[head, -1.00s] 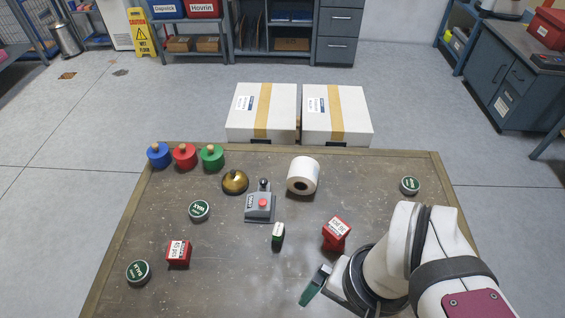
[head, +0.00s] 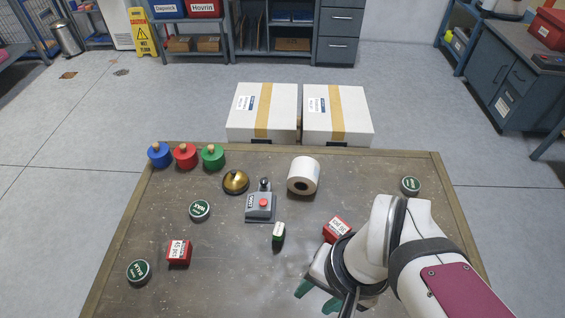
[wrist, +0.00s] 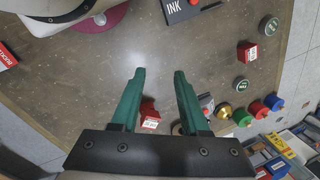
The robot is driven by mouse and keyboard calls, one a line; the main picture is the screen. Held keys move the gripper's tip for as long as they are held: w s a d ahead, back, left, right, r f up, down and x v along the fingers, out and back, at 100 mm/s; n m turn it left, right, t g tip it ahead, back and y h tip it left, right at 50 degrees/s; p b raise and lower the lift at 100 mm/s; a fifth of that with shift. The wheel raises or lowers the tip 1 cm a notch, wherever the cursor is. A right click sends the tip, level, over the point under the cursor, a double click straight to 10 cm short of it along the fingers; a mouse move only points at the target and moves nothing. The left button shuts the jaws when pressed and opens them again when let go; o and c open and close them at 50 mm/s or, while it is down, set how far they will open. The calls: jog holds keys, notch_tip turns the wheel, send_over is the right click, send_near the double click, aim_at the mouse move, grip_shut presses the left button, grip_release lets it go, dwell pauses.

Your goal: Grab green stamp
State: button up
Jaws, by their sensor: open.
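The green stamp (head: 213,157) is a round green body with a wooden knob. It stands upright at the table's far left, right of a red stamp (head: 185,156) and a blue stamp (head: 159,155). The green stamp (wrist: 242,118) also shows in the wrist view, right of the fingers. My gripper (head: 317,297) is open and empty over the near right part of the table, well apart from the stamp. In the wrist view, both green fingers of my gripper (wrist: 160,75) are spread.
A red box (head: 337,229) lies close beside my gripper, partly covered by my arm. An INK pad (wrist: 181,9) shows in the wrist view.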

aim_at(275, 235)
jog(key=w+a+f+t, duration=0.1)
jog(key=w+a+f, duration=0.2)
jog(key=a+f, duration=0.1)
jog(key=w+a+f+t, duration=0.2)
jog(key=w+a+f, duration=0.1)
jog(key=a+f, duration=0.2)
jog(key=w+a+f+t, duration=0.2)
jog(key=w+a+f, duration=0.1)
jog(key=a+f, duration=0.2)
jog(key=shift+a+m+h, duration=0.3)
jog(key=shift+h, duration=0.1)
jog(key=shift+d+f+t+h, duration=0.8)
jog(key=shift+f+t+h, duration=0.2)
jog(key=shift+t, duration=0.2)
jog(key=d+n+t, duration=0.1)
jog(key=d+r+n+t+h, duration=0.1)
jog(key=t, duration=0.1)
jog(key=d+r+n+t+h, duration=0.1)
jog(key=t, duration=0.1)
jog(key=shift+s, duration=0.15)
jog(key=shift+t, duration=0.4)
jog(key=x, duration=0.9)
jog(key=shift+w+d, duration=0.3)
jog(key=shift+w, duration=0.1)
jog(key=x, duration=0.6)
jog(key=shift+s+d, duration=0.1)
jog(key=shift+d, duration=0.1)
jog(key=shift+r, duration=0.1)
grip_shut()
